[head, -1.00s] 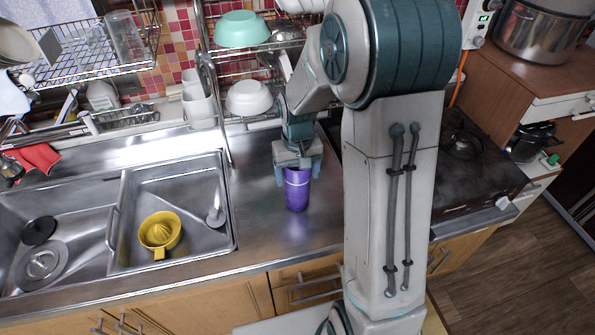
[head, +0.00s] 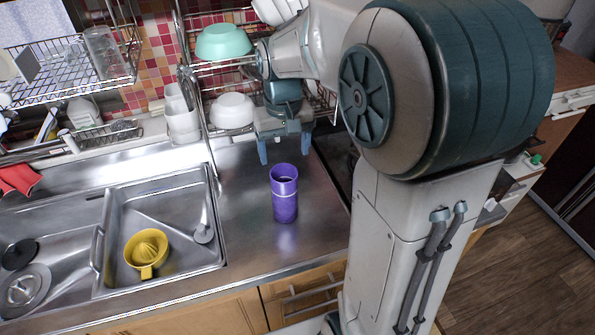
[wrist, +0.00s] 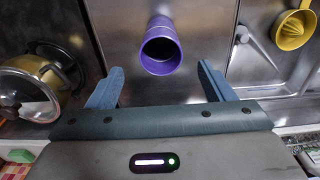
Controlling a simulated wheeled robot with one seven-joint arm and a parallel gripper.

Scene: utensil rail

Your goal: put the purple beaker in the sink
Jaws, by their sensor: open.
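The purple beaker (head: 284,196) stands upright on the steel counter, right of the sink (head: 162,225). My gripper (head: 284,152) is open and empty, above and behind the beaker in the head view. In the wrist view, the beaker (wrist: 160,48) shows its open mouth beyond the gap between my fingers (wrist: 161,86), and neither finger touches it. The sink also shows at the right of the wrist view (wrist: 270,60).
A yellow juicer (head: 147,252) sits in the sink's right basin. A dish rack (head: 207,75) with a green bowl (head: 223,42) and a white bowl (head: 232,111) stands behind. A pot (wrist: 35,82) is at left in the wrist view.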

